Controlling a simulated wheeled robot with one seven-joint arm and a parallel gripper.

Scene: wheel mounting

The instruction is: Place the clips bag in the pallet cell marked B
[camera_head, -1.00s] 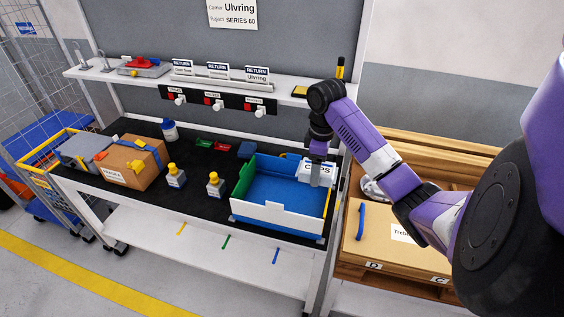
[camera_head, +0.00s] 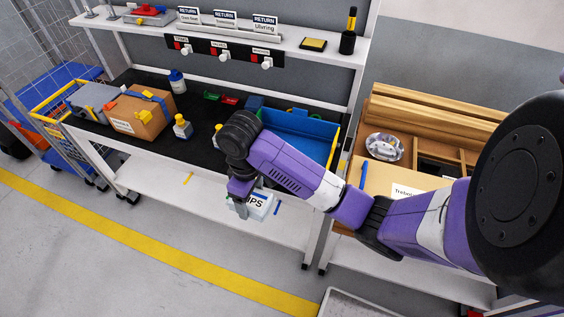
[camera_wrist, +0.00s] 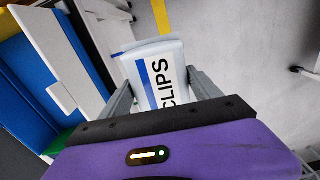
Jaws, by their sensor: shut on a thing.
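The white clips bag (camera_head: 260,204) with a blue band is held by my gripper (camera_head: 246,204), out in front of the bench and above its lower shelf in the head view. In the wrist view the bag (camera_wrist: 158,72) sits between the two fingers of my gripper (camera_wrist: 165,88), its CLIPS lettering partly cut off by the gripper body. The wooden pallet (camera_head: 428,116) stands at the right, divided into cells. The cell mark B is not readable, and my arm hides much of the pallet's front.
The blue bin (camera_head: 305,127) stands on the black bench top, partly behind my arm. A silver wheel part (camera_head: 384,147) lies in a pallet cell. A blue-strapped box (camera_head: 140,112) and small bottles are at left.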

